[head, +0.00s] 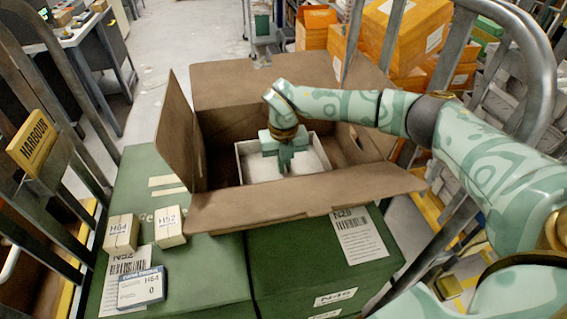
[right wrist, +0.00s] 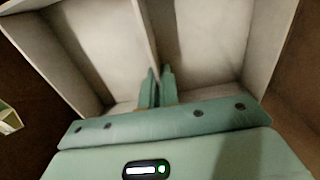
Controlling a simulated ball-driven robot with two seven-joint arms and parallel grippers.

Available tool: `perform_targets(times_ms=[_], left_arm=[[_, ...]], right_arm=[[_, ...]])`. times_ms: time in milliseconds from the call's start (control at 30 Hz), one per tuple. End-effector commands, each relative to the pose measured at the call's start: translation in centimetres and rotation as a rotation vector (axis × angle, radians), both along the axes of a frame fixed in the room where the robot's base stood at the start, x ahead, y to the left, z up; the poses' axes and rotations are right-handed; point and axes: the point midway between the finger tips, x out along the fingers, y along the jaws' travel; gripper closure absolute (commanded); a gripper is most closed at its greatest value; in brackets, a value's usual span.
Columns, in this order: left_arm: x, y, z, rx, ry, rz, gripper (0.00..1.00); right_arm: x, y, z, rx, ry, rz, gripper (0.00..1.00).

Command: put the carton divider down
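The carton divider (head: 315,160) is a pale grey-white frame with a middle panel. It sits inside the open brown cardboard carton (head: 265,208). My right gripper (head: 285,165) reaches down into the carton from above. In the right wrist view its two green fingers (right wrist: 158,88) are close together on either side of the divider's middle panel (right wrist: 146,30). The divider looks roughly level, with carton walls around it. I cannot tell whether its underside touches the carton floor. My left gripper is not in view.
The carton stands on green boxes (head: 215,265) with its flaps spread. Metal rails (head: 85,130) flank the stack. Orange boxes (head: 410,30) stand behind.

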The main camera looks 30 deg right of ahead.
Motion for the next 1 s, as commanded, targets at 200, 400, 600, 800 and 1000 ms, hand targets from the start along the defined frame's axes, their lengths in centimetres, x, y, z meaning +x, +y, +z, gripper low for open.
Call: perform_targets(times_ms=[200, 400, 600, 800, 1000], left_arm=[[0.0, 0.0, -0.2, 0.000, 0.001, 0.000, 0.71], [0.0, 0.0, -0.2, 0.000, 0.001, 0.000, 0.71], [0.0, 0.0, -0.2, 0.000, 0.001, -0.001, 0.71], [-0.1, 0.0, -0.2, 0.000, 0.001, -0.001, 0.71], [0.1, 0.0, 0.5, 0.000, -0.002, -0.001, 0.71]], right_arm=[[0.0, 0.0, -0.8, 0.000, 0.002, 0.000, 1.00], [-0.1, 0.0, -1.1, 0.000, 0.002, 0.000, 1.00], [0.0, 0.0, -1.0, 0.000, 0.001, 0.000, 0.75], [0.0, 0.0, -0.9, 0.000, 0.001, 0.000, 0.75], [0.0, 0.0, 0.8, 0.000, -0.001, 0.000, 0.75]])
